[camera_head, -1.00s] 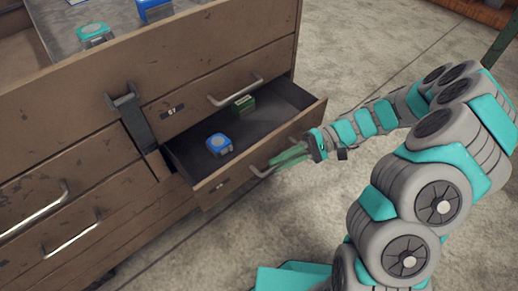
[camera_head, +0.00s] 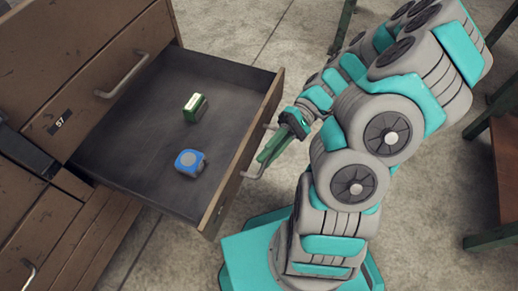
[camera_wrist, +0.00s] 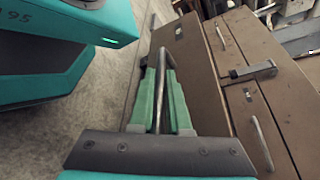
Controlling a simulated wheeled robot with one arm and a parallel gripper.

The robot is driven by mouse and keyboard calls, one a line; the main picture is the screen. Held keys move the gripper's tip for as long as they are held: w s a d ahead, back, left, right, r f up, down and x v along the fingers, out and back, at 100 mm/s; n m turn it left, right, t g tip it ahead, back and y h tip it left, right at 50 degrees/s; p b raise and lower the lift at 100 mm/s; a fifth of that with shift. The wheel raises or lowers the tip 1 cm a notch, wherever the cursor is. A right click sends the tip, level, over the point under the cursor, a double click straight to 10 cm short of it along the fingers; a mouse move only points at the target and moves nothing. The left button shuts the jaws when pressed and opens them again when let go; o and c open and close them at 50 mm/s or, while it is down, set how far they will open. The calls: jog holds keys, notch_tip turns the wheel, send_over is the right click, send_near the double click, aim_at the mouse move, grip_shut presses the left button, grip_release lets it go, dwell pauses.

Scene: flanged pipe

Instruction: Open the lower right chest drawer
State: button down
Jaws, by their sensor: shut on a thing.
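The lower right drawer (camera_head: 228,92) of the brown chest stands well open in the head view. Inside it lie a blue tape-measure-like item (camera_head: 190,162) and a small green box (camera_head: 195,107). My gripper (camera_head: 264,158) is at the drawer's front, its green fingers shut on the metal drawer handle (camera_head: 252,173). In the wrist view the green fingers (camera_wrist: 160,100) lie on both sides of the handle bar (camera_wrist: 160,85). The fingers hide part of the handle.
The drawer above (camera_head: 110,60) is shut, with its own handle (camera_head: 122,75). A dark latch bracket (camera_head: 22,150) sits left of the open drawer. A table or bench with green legs (camera_head: 495,165) stands at the right. Concrete floor (camera_head: 215,28) shows behind the drawer.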

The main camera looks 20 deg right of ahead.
jog(key=shift+d, duration=0.1)
jog(key=c, duration=0.9)
grip_release()
jog(key=v, duration=0.7)
jog(key=shift+w+d+r, duration=0.1)
jog(key=shift+w+d, duration=0.05)
jog(key=shift+d, duration=0.15)
